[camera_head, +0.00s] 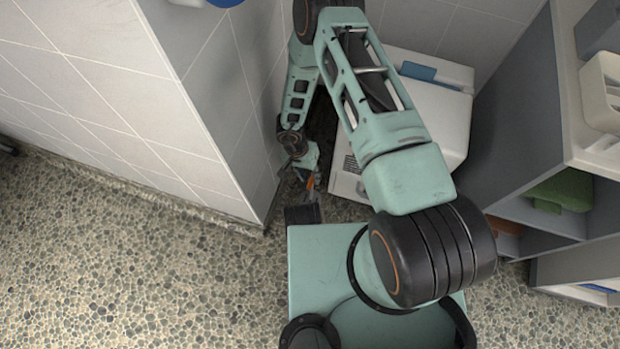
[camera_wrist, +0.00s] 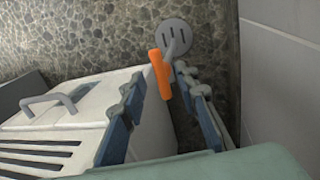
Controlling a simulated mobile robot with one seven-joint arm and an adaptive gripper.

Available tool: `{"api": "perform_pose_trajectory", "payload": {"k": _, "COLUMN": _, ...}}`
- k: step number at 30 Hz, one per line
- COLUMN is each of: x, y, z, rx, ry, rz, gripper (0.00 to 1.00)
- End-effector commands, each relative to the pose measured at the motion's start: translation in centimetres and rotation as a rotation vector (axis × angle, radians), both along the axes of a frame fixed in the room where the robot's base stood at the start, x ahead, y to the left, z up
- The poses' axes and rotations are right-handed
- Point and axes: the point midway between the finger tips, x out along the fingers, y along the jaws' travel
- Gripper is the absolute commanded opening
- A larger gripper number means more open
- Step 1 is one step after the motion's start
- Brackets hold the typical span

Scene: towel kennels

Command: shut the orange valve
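The orange valve handle (camera_wrist: 160,75) is a short bar in the wrist view, beside a thin grey pipe (camera_wrist: 172,50) and a round slotted grey disc. It shows as a small orange piece in the head view (camera_head: 310,183), low in the gap between the wall corner and a white appliance. My gripper (camera_wrist: 160,79) is open, with one finger on each side of the orange handle in the picture. I cannot tell whether either finger touches it; the right finger looks close. In the head view my arm hides much of the gap.
The white appliance (camera_head: 436,110), with vent slots and a grey handle (camera_wrist: 55,102) in the wrist view, stands close to the left finger. A tiled wall (camera_wrist: 280,80) is at the right. Shelves (camera_head: 530,120) stand right in the head view; pebbled floor (camera_head: 120,260) is open at left.

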Motion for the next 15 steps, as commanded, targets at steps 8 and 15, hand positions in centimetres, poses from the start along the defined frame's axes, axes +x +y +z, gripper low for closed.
{"api": "perform_pose_trajectory", "payload": {"k": 8, "x": -0.05, "y": -0.28, "z": -1.30, "rx": 0.001, "ry": 0.000, "rz": 0.000, "gripper": 0.29}}
{"api": "perform_pose_trajectory", "payload": {"k": 15, "x": -0.05, "y": -0.28, "z": -1.25, "rx": 0.000, "ry": -0.001, "rz": 0.000, "gripper": 0.22}}
